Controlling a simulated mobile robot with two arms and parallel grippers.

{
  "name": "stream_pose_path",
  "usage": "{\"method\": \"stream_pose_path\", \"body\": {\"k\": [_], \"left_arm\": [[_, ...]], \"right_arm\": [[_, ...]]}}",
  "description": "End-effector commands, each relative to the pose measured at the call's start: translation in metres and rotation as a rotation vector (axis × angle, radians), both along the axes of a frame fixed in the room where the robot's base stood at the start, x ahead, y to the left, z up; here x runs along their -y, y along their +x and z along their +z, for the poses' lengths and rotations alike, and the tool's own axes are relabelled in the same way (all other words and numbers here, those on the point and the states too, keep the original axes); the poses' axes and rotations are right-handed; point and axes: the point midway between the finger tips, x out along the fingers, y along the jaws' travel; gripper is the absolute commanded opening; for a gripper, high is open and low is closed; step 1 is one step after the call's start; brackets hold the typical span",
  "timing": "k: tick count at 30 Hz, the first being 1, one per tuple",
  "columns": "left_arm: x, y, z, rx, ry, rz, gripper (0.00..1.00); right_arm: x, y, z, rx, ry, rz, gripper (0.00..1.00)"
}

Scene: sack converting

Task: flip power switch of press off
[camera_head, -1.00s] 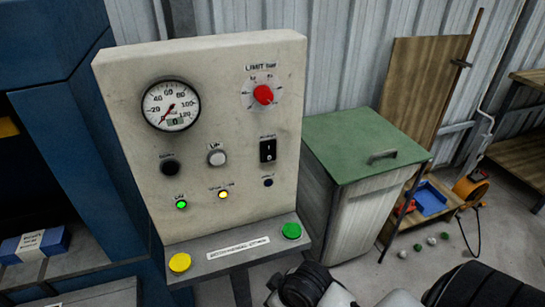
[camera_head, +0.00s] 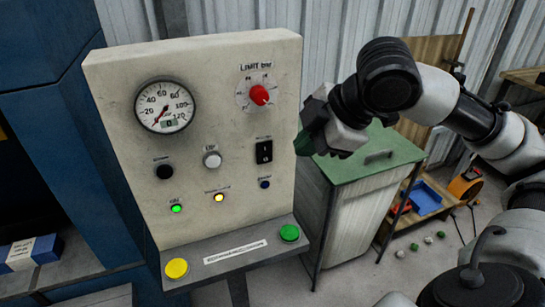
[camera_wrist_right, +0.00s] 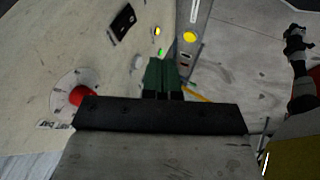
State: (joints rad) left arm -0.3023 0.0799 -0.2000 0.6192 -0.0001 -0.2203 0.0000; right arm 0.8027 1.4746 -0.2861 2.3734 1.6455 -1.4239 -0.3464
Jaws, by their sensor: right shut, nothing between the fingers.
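The press's control panel (camera_head: 228,110) is a cream upright board in the head view. Its black power switch (camera_head: 264,152) is a rocker on the right side, below the red limit knob (camera_head: 260,95). In the right wrist view the switch (camera_wrist_right: 122,23) is at the upper left. My right gripper (camera_head: 304,145) is just right of the switch in the head view, apart from it, near the panel's right edge. Its green fingers (camera_wrist_right: 161,76) are shut and empty in the wrist view. The left gripper does not show.
The panel also bears a gauge (camera_head: 165,105), a black button (camera_head: 165,172), a white button (camera_head: 212,160) and lit green and yellow lamps. Yellow (camera_head: 177,268) and green (camera_head: 289,233) buttons sit on the ledge below. A green-topped cabinet (camera_head: 365,155) stands behind my right arm.

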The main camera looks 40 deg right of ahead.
Motion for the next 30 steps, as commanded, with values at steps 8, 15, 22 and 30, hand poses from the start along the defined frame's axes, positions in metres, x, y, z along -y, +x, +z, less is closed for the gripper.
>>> {"method": "stream_pose_path", "body": {"k": [8,15,22,30], "left_arm": [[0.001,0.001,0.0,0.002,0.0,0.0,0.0],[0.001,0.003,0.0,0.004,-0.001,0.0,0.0],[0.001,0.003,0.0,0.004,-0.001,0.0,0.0],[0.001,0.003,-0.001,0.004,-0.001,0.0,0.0]], "right_arm": [[0.004,-0.009,0.013,0.003,-0.003,0.001,0.0],[0.004,-0.008,0.011,0.003,-0.003,0.0,0.0],[-0.003,0.005,-0.01,-0.001,0.0,0.003,0.0],[-0.018,0.035,-0.058,-0.001,0.002,0.002,0.0]]}}
